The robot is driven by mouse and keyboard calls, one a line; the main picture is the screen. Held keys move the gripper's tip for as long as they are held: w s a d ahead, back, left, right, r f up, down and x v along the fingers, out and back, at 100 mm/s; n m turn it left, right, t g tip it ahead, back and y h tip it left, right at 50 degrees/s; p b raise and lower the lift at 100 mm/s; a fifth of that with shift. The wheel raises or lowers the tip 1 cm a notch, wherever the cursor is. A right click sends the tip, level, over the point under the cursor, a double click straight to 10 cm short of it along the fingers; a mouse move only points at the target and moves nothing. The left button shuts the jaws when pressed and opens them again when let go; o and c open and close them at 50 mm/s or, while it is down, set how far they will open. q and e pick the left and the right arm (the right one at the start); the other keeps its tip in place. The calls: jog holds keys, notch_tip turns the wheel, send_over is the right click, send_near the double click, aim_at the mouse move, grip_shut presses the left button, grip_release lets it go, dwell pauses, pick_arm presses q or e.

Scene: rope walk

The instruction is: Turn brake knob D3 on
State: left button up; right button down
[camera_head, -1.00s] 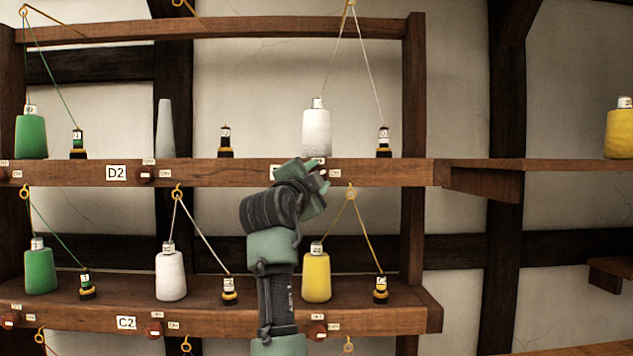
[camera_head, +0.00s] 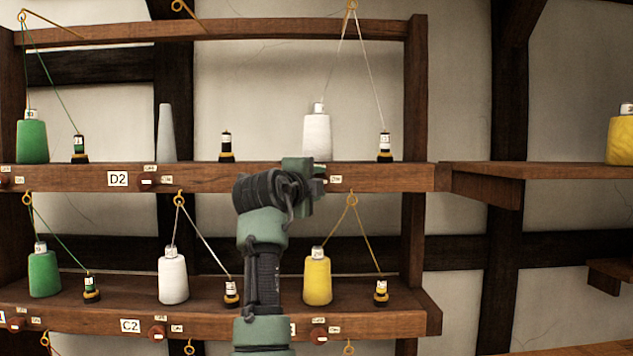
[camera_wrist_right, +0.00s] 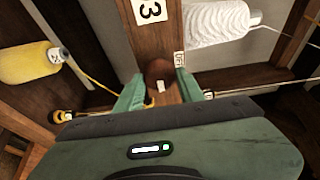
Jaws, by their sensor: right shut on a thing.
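Brake knob D3 (camera_wrist_right: 158,71) is a round reddish-brown knob with a white mark, on the edge of the upper shelf (camera_head: 390,176). My right gripper (camera_wrist_right: 161,88) is shut on it, one green finger at each side. In the head view my right gripper (camera_head: 319,181) is at the shelf edge below the white cone, and it hides the knob. A small white label (camera_wrist_right: 179,58) sits beside the knob, and a plate with a 3 (camera_wrist_right: 151,11) is above it in the wrist view. My left gripper is not in view.
A white yarn cone (camera_head: 317,136) and a dark bobbin (camera_head: 384,147) stand on the shelf above my gripper. A yellow cone (camera_head: 317,280) stands on the lower shelf, close to my right arm. Knob D2 (camera_head: 147,184) is to the left.

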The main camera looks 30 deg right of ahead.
jog(key=shift+f, duration=0.1)
jog(key=c, duration=0.9)
grip_release()
jog(key=shift+d, duration=0.1)
jog(key=b+v, duration=0.3)
jog(key=v, duration=0.5)
